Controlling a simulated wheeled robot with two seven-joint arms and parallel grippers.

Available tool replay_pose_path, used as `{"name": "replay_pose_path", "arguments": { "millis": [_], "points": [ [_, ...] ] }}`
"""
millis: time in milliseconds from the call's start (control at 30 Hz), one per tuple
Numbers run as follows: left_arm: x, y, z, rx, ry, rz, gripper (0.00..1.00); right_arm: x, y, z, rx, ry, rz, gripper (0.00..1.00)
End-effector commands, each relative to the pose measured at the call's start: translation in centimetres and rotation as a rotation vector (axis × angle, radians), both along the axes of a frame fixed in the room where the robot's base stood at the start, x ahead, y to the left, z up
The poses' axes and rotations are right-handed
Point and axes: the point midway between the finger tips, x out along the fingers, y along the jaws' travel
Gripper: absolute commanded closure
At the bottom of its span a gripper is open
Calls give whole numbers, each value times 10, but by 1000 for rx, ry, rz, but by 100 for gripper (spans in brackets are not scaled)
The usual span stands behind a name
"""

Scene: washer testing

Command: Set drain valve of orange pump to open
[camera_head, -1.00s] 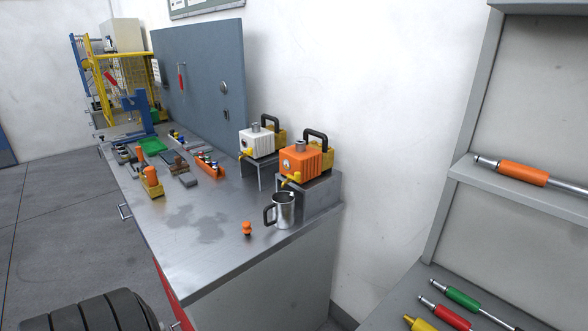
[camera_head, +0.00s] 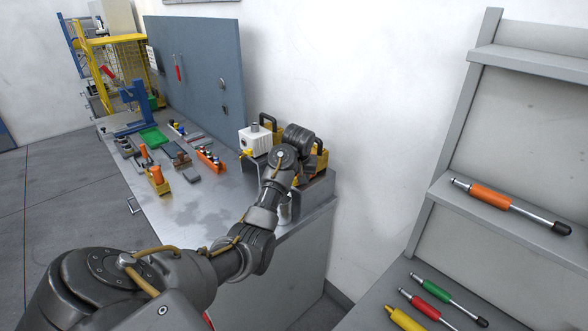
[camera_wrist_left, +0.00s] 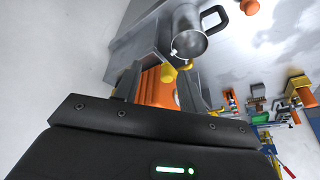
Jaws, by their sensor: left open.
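The orange pump (camera_wrist_left: 152,88) shows between the fingers of my left gripper (camera_wrist_left: 162,74) in the left wrist view. Its yellow drain valve lever (camera_wrist_left: 168,74) lies between the fingertips, close to them; I cannot tell whether they touch it. The gripper is open. In the head view my left arm covers most of the pump; only its yellow rear part (camera_head: 321,160) shows beside the wrist, and the gripper is hidden. My right gripper is in neither view.
A steel mug (camera_wrist_left: 190,34) stands close to the pump. A white pump (camera_head: 255,140) is left of my wrist. Several small parts and an orange block (camera_head: 211,160) lie on the bench (camera_head: 195,215). A shelf (camera_head: 455,190) with screwdriver-like tools is at the right.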

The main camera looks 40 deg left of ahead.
Motion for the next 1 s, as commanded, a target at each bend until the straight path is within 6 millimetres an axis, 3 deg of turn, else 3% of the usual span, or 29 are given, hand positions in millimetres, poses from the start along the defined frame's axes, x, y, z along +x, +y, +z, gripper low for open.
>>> {"name": "replay_pose_path", "arguments": {
  "millis": [33, 100, 200, 333, 567, 1000],
  "points": [
    [-1, 5, 30, -4, -13, 24, 59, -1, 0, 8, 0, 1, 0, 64],
    [-4, 10, 52, -10, -21, 48, 59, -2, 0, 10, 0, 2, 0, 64],
    [-7, 13, 68, -14, -26, 68, 59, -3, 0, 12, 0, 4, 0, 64],
    [-9, 14, 72, -16, -25, 74, 59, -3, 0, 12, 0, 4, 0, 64],
    [-3, 19, 55, -16, -21, 74, 59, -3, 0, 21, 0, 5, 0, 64],
    [19, 37, -16, -17, -23, 73, 59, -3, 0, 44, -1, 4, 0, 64]
  ]
}}
